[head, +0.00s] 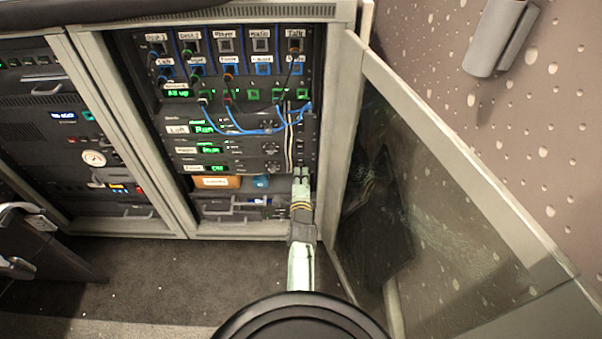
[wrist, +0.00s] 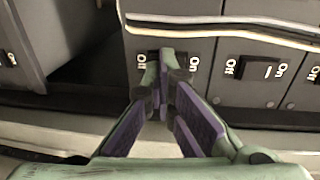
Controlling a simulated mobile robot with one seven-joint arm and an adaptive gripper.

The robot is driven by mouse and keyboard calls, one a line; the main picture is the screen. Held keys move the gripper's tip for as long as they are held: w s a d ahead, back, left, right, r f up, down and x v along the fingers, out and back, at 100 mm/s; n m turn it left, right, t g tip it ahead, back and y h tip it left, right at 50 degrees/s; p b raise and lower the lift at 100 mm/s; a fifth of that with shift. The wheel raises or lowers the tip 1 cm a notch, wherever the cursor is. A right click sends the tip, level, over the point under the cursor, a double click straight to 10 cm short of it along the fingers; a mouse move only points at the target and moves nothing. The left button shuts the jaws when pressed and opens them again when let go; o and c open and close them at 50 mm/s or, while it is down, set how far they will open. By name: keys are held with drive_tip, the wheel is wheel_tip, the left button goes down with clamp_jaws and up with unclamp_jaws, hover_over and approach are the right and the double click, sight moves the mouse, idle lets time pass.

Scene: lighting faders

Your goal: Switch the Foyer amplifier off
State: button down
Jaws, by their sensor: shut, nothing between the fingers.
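The Foyer amplifier (head: 245,165) is the lowest of the three amplifier units in the open rack. Its label (head: 194,167) is at its left, and its green display (head: 217,166) appears to read ON. My gripper (head: 301,175) is at the right end of that row in the head view. In the wrist view my gripper (wrist: 166,62) is shut and empty, its fingertips over a dark rocker switch (wrist: 168,54) with Off at its left and On at its right. The tips hide much of the switch; I cannot tell whether they touch it.
A second Off/On switch (wrist: 256,70) lies to the right in the wrist view. Pale cables run across the panel above. Blue patch cables (head: 240,130) hang over the upper units. An open glass door (head: 450,190) stands right of my arm.

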drive_tip(key=shift+w, duration=0.25)
drive_tip(key=s, duration=0.8)
drive_tip(key=shift+r, duration=0.45)
